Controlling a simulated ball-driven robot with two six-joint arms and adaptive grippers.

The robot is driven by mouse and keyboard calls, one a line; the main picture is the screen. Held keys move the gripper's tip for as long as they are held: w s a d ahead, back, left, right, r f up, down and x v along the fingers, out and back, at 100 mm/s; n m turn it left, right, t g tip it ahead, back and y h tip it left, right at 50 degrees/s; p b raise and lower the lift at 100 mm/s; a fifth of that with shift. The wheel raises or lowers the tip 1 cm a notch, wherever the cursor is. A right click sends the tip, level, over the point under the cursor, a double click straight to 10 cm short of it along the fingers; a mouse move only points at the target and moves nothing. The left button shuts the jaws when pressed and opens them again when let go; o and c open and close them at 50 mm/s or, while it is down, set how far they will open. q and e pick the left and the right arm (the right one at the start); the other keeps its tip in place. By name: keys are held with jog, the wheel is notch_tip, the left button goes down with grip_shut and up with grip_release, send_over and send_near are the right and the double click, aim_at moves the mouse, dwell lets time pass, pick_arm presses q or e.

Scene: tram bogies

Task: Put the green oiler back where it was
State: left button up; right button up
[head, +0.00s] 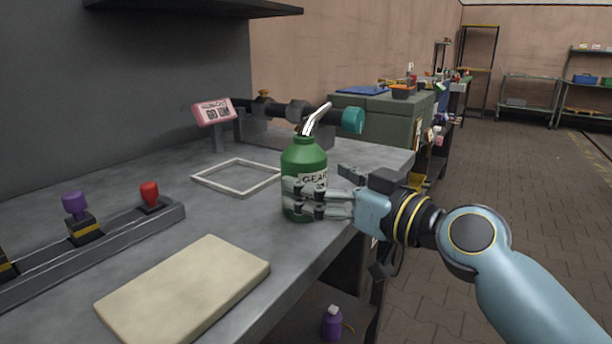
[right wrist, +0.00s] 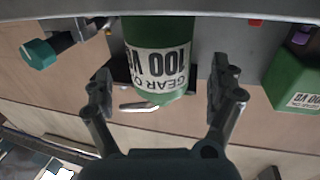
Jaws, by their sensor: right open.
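The green oiler (head: 303,157) has a bent metal spout and a white label reading "GEAR". It stands upright at the right of the grey bench, near its edge, just right of a white square outline frame (head: 237,194). My right gripper (head: 308,198) reaches in from the right, its fingers around the lower body of the oiler. In the right wrist view, the oiler (right wrist: 160,32) appears upside down between the open fingers (right wrist: 162,90), with a gap at each side. Its base is partly hidden by the fingers. My left gripper is not in view.
A beige board (head: 185,290) lies at the front of the grey bench (head: 130,205). A rail with a purple knob (head: 75,204) and a red knob (head: 150,194) is at left. A pink sign (head: 213,111) and a teal-ended shaft (head: 352,120) stand behind. A purple bottle (head: 332,323) is below.

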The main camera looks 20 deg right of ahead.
jog(key=v, duration=0.8)
jog(key=d+f+m+g+h, duration=0.1)
jog(key=d+f+g+h, duration=0.15)
jog(key=f, duration=0.75)
jog(key=d+f+m+g+h, duration=0.15)
jog(key=d+f, duration=0.25)
jog(key=f, duration=0.7)
jog(key=s+d+f+m+g+h, duration=0.15)
jog(key=s+f, duration=0.25)
jog(key=f, duration=0.4)
jog(key=s+d+f+g+h, duration=0.15)
jog(key=s+f, duration=0.25)
jog(key=f, duration=0.4)
jog(key=s+d+f+g, duration=0.2)
jog(key=s+f+g, duration=0.2)
jog(key=s+f, duration=0.9)
jog(key=s+a+f+g, duration=0.1)
jog(key=s+f, duration=0.3)
jog(key=s, duration=0.8)
jog(key=s+a+f+g+h, duration=0.1)
jog(key=s+f+g, duration=0.3)
jog(key=s, duration=0.8)
jog(key=shift+f+m+h, duration=0.3)
jog(key=shift+f, duration=0.1)
